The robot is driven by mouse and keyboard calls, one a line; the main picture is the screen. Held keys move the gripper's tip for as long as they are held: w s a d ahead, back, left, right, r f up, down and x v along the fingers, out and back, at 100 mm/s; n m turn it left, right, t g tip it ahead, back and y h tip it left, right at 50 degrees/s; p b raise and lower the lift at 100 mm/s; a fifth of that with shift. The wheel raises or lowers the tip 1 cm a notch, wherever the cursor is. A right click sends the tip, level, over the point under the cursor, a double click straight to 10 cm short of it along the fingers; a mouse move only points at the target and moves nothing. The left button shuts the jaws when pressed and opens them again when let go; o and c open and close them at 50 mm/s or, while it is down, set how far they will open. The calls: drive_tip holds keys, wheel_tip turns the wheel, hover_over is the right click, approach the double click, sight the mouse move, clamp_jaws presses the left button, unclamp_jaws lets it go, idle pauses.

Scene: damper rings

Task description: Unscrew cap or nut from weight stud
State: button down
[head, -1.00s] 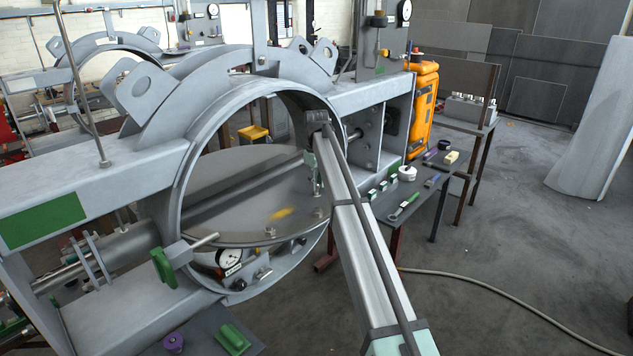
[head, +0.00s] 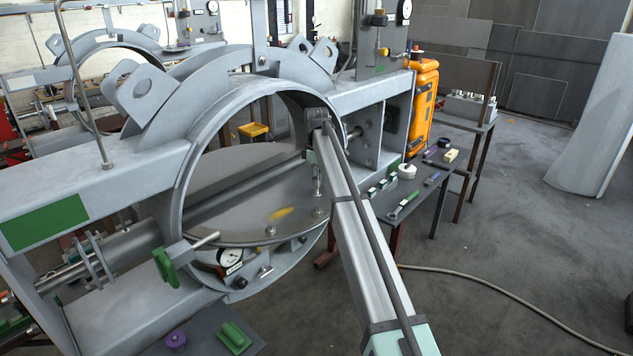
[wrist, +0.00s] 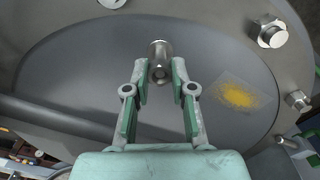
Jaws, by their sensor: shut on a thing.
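A round grey disc (head: 225,222) sits inside the large ring frame. A metal stud with a cylindrical metal cap or nut (wrist: 160,58) stands on the disc; I cannot tell cap from nut. My gripper (wrist: 161,75) has its two green-padded fingers on either side of this metal piece and is shut on it. In the head view my gripper (head: 312,158) is at the right side of the disc, inside the ring, partly hidden by my arm. The stud (head: 318,182) shows below it. The thread is not visible.
The ring frame (head: 188,135) closely surrounds the disc. More bolts (wrist: 271,34) sit near the disc's edge, and a yellow mark (wrist: 237,95) lies on its face. A side table (head: 425,205) with small tools stands at the right. A dial gauge (head: 229,257) is below the disc.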

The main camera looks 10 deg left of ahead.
drive_tip(key=shift+r+p, duration=0.35)
drive_tip(key=shift+r, duration=0.7)
drive_tip(key=shift+r+p, duration=1)
drive_tip(key=shift+r, duration=1.5)
